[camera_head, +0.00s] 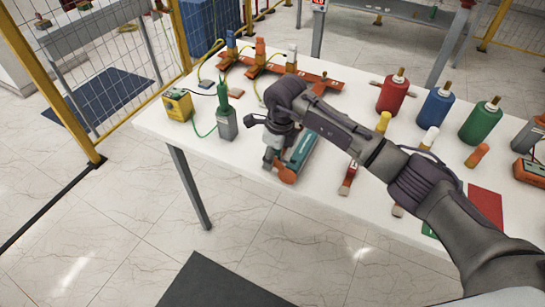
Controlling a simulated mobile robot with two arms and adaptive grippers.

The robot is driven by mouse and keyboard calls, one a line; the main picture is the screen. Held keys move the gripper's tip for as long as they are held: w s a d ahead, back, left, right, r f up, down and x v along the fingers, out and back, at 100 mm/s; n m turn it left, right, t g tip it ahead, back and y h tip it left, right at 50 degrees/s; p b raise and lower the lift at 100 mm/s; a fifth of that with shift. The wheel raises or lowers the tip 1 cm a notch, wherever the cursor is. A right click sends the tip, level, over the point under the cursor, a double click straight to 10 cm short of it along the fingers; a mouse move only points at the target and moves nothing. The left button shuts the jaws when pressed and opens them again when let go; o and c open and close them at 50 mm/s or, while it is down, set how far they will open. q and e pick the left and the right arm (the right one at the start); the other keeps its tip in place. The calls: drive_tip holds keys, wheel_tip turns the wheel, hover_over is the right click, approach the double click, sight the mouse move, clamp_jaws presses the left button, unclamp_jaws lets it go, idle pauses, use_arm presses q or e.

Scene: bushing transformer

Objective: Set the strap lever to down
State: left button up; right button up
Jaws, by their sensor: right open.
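My right arm comes in from the right. My right gripper (272,151) points down at the near edge of the white table and is open. Beside and partly behind it lies a teal device (301,151) with a rounded orange-red end (287,175) near the table edge. The gripper overlaps this device in the picture; I cannot tell whether they touch. No part is clearly recognisable as the strap lever, and the arm and gripper hide part of the device. My left gripper is not in view.
On the white table (160,125) stand a yellow box (178,105), a grey block with a green top (227,122), a red-brown rack (322,83), and red (393,95), blue (436,106) and green (479,122) bottles. Yellow fencing (50,85) stands at left.

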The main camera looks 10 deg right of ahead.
wheel_tip(320, 180, up, 11)
drive_tip(key=d, duration=0.1)
drive_tip(key=shift+s+d, duration=0.15)
drive_tip(key=shift+s, duration=0.25)
drive_tip(key=shift+f, duration=0.1)
